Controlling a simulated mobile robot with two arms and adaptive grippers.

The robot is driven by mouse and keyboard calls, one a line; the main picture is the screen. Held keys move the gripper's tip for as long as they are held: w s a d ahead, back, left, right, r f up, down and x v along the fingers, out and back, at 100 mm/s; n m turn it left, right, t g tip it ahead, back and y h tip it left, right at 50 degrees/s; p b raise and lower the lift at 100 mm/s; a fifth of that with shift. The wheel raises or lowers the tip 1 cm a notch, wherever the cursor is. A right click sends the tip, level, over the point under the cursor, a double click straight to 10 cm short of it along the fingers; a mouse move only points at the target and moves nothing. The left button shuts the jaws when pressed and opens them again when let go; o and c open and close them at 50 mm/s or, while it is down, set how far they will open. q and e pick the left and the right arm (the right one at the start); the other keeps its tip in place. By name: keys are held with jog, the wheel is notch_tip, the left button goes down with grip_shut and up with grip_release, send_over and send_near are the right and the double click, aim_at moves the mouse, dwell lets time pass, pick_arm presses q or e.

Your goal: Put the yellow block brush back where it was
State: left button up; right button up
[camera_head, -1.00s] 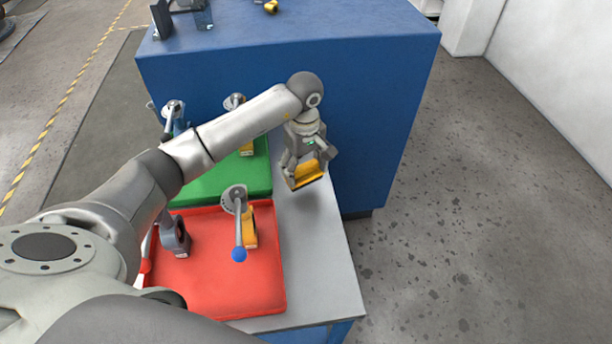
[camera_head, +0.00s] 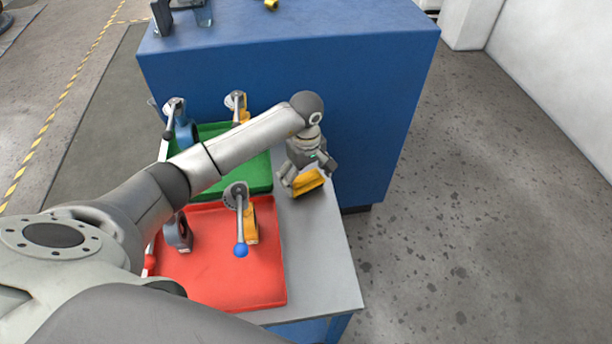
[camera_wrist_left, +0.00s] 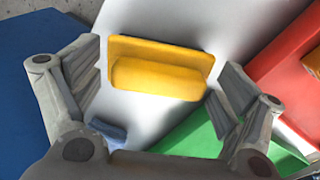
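The yellow block brush (camera_head: 309,183) sits on the grey table top (camera_head: 318,262), on the strip to the right of the trays. My left gripper (camera_head: 307,177) is right above it, pointing down. In the left wrist view the brush (camera_wrist_left: 158,70) lies between and beyond the two spread fingers, with its raised grip facing the camera. A gap shows between each finger and the brush, so my left gripper (camera_wrist_left: 160,82) looks open and not holding it. My right gripper is not in view.
A tall blue cabinet (camera_head: 370,110) closes off the back. A small blue object (camera_wrist_left: 108,132) lies near the brush.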

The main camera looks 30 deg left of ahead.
aim_at(306, 175)
pick_arm(q)
jog(key=shift+r, duration=0.1)
jog(key=shift+r, duration=0.15)
notch_tip(306, 175, up, 12)
jog(key=b, duration=0.3)
dwell(0.6)
